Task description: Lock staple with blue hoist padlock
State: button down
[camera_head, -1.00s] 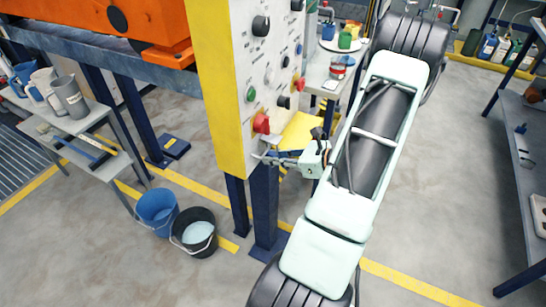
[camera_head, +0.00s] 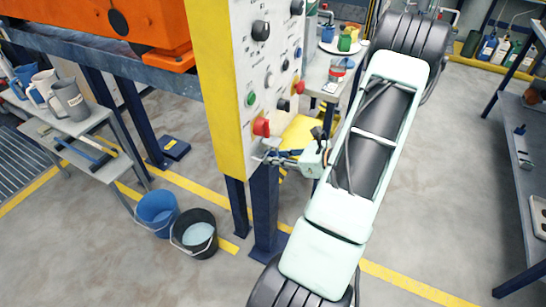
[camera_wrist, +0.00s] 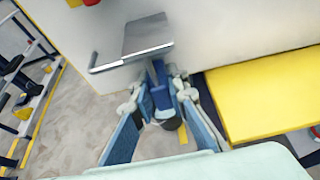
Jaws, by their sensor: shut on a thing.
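The blue hoist padlock (camera_wrist: 161,97) is between the fingertips of my gripper (camera_wrist: 167,92) in the wrist view, largely covered by the fingers. A grey metal plate with a thin rod (camera_wrist: 148,36), seemingly the hasp and staple, stands out from the pale panel just above the padlock. The padlock's top is close under the plate; I cannot tell whether its shackle passes through the staple. In the head view my gripper (camera_head: 285,157) is at the lower right edge of the control panel, below a red knob. The padlock is too small to make out there.
The control panel (camera_head: 268,75) carries several knobs and buttons. A blue bucket (camera_head: 157,209) and a black bucket (camera_head: 195,232) stand on the floor at left.

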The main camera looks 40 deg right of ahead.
jog(key=shift+r+p, duration=0.35)
jog(key=shift+r, duration=0.35)
jog(key=shift+f+b, duration=0.35)
jog(key=shift+f, duration=0.05)
dwell(0.4)
jog(key=c, duration=1.8)
grip_release()
jog(key=v, duration=1.2)
